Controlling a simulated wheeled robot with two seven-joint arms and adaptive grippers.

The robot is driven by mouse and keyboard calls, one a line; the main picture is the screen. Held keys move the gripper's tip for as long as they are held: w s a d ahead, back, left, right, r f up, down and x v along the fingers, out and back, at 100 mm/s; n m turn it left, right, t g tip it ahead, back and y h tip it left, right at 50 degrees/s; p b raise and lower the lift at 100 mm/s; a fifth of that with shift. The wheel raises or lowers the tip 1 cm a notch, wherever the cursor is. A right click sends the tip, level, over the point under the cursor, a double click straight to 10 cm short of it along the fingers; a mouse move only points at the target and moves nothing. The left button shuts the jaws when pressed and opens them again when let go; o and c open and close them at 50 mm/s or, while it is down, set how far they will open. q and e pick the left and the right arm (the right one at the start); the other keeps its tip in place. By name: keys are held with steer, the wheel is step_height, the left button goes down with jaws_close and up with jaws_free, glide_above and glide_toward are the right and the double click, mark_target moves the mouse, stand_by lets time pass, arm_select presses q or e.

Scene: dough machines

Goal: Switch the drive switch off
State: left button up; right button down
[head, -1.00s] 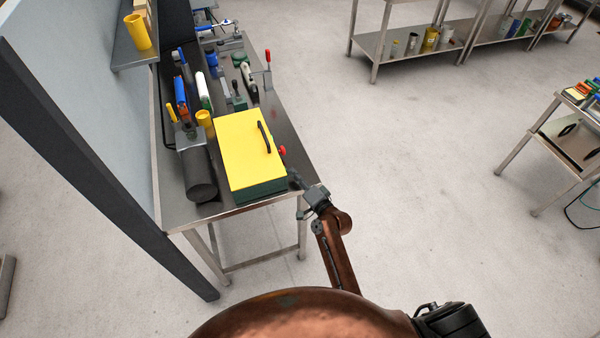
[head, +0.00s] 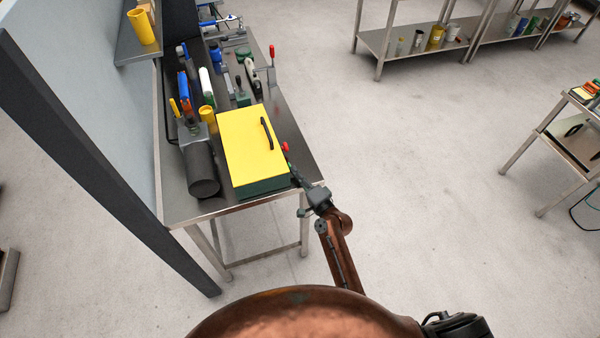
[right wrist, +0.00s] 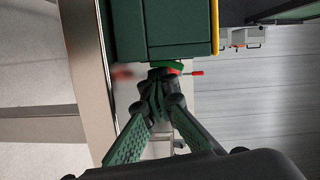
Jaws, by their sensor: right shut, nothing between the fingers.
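A box with a yellow lid (head: 252,148), a black handle and a dark green body (head: 262,188) stands at the near end of the steel bench. A small red part (head: 285,147) sticks out from its right side; I take it for the drive switch. My right gripper (head: 293,168) is beside that side, its tips just short of the red part or at it. In the right wrist view the right gripper (right wrist: 160,76) is shut and empty, its tips in front of a green and red part (right wrist: 172,67) under the box. Contact cannot be told. My left gripper is not in view.
Behind are bottles, tools and a red-handled clamp (head: 272,62).

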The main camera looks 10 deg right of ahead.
mark_target(307, 177)
steer(key=d, duration=0.4)
steer(key=shift+s+d+f+b, duration=0.1)
steer(key=shift+s+f+b, duration=0.1)
steer(key=shift+b, duration=0.1)
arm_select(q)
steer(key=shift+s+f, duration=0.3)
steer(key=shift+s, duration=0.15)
arm_select(e)
steer(key=v, duration=0.9)
